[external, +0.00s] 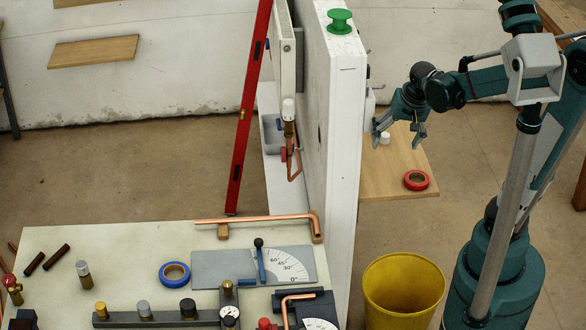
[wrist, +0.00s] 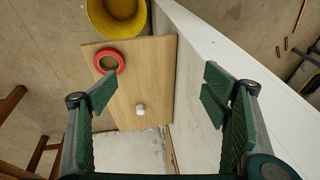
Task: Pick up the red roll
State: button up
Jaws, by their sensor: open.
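The red roll (external: 416,188), a ring with a brown core, lies flat on a wooden board (external: 380,180). In the wrist view the red roll (wrist: 109,51) is at the upper left of the board (wrist: 150,70), ahead of the left finger. My gripper (external: 400,137) is open and empty above the far part of the board, to the left of and beyond the roll in the external view. Its fingers stand wide apart in the wrist view (wrist: 158,95), with no contact with the roll.
A small white cylinder (wrist: 140,109) stands on the board between my fingers' lines. A yellow bucket (external: 400,300) is near the roll. A white wall panel (external: 345,150) rises close beside my gripper, with a green spool (external: 340,27) on top.

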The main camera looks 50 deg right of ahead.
jog(key=d+f+m+g, duration=0.2)
jog(key=d+f+m, duration=0.4)
jog(key=d+f, duration=0.25)
jog(key=m+g+y+b, duration=0.1)
jog(key=m, duration=0.3)
send_near(416, 176)
jog(key=s+a, duration=0.1)
jog(key=a, duration=0.3)
jog(key=shift+s+d+r, duration=0.15)
jog(key=shift+d+r, duration=0.05)
jog(key=shift+r, duration=0.25)
jog(key=shift+f, duration=1.3)
jog(key=shift+f+b, duration=0.15)
jog(key=shift+b, duration=0.15)
jog(key=shift+f+b, duration=0.6)
jog(key=shift+f, duration=1.85)
jog(key=c, duration=1)
